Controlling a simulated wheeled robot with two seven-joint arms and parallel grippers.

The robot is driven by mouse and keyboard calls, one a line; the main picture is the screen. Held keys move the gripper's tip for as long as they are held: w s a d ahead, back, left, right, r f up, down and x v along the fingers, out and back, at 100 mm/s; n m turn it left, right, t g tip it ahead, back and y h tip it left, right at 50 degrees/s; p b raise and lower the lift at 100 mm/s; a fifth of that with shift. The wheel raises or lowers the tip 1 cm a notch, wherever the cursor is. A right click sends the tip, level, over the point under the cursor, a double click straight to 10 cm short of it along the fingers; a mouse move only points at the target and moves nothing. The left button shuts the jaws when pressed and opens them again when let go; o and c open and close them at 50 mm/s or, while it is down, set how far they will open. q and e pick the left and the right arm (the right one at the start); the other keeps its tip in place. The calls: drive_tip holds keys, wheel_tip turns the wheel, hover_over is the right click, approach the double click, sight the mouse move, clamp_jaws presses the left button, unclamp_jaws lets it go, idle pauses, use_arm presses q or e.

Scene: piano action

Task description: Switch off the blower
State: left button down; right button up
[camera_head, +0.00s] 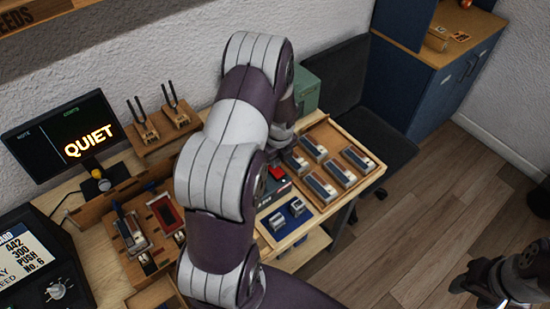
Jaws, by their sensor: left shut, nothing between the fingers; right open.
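A green box (306,90), which may be the blower, stands at the back of the bench, partly hidden by my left arm. A red switch (277,174) sits on a small dark unit in front of it; I cannot tell its on or off position. My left gripper (281,150) is shut and empty, just behind the red switch and mostly hidden by my own arm. I cannot tell whether it touches anything. My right gripper (492,292) is open and empty, low at the bottom right, away from the bench.
A wooden tray (375,170) with several key-like blocks lies right of the switch. Tuning forks (171,97) stand at the back. A monitor (66,135) reads QUIET. A dark chair (340,75) stands behind the bench.

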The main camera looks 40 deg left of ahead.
use_arm(q)
drive_tip(key=shift+f, duration=0.25)
drive_tip(key=shift+s+a, duration=0.1)
drive_tip(key=shift+s+f, duration=0.1)
drive_tip(key=shift+f, duration=0.15)
drive_tip(key=shift+s+d+p, duration=0.2)
drive_tip(key=shift+d+p, duration=0.2)
drive_tip(key=shift+d, duration=0.2)
drive_tip(key=shift+d+r, duration=0.1)
drive_tip(key=shift+d, duration=0.05)
